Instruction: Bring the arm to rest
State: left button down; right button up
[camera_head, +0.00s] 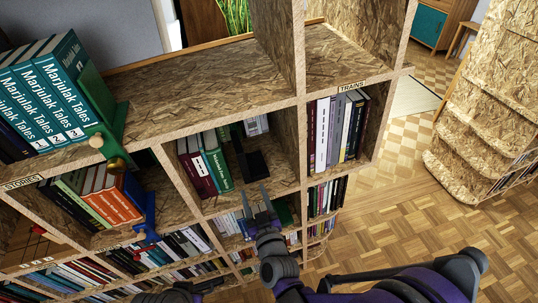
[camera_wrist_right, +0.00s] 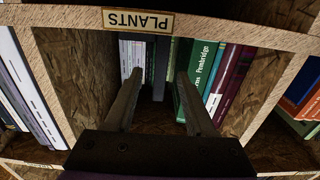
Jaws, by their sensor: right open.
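My right arm reaches up from the bottom of the head view to the bookshelf. Its gripper (camera_head: 256,200) is open, in front of the middle column of the shelf. In the right wrist view its two fingers (camera_wrist_right: 158,78) are spread with nothing held between them. They point into the compartment labelled PLANTS (camera_wrist_right: 138,20). A dark upright book or bookend (camera_wrist_right: 160,65) shows beyond the fingertips; whether they touch it I cannot tell. A dark part of mine, perhaps the left gripper (camera_head: 205,286), shows at the bottom edge; its jaws cannot be made out.
The chipboard bookshelf (camera_head: 200,84) fills the left and middle. Teal Marjulak Tales books (camera_head: 52,88) stand on its top left, beside a green bookend (camera_head: 112,140). A blue bookend (camera_head: 150,215) sits below. Parquet floor (camera_head: 400,225) is open at right, before another shelf (camera_head: 480,125).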

jog(key=shift+s+d, duration=0.2)
jog(key=shift+s, duration=0.35)
jog(key=s+d+f+m+g+h, duration=0.3)
jog(key=s+d+g, duration=0.3)
jog(key=s+d, duration=0.55)
jog(key=s+d+f+m+g+h, duration=0.25)
jog(key=s+d+g, duration=0.35)
jog(key=s+d, duration=0.6)
pick_arm(q)
notch_tip(320, 180, up, 18)
jog(key=w+p, duration=0.2)
jog(key=p, duration=1.3)
jog(key=shift+f+t+p, duration=0.25)
jog(key=shift+t+p, duration=0.1)
jog(key=shift+t, duration=0.05)
pick_arm(e)
notch_tip(320, 180, up, 18)
jog(key=w+a, duration=0.1)
jog(key=shift+n, duration=0.25)
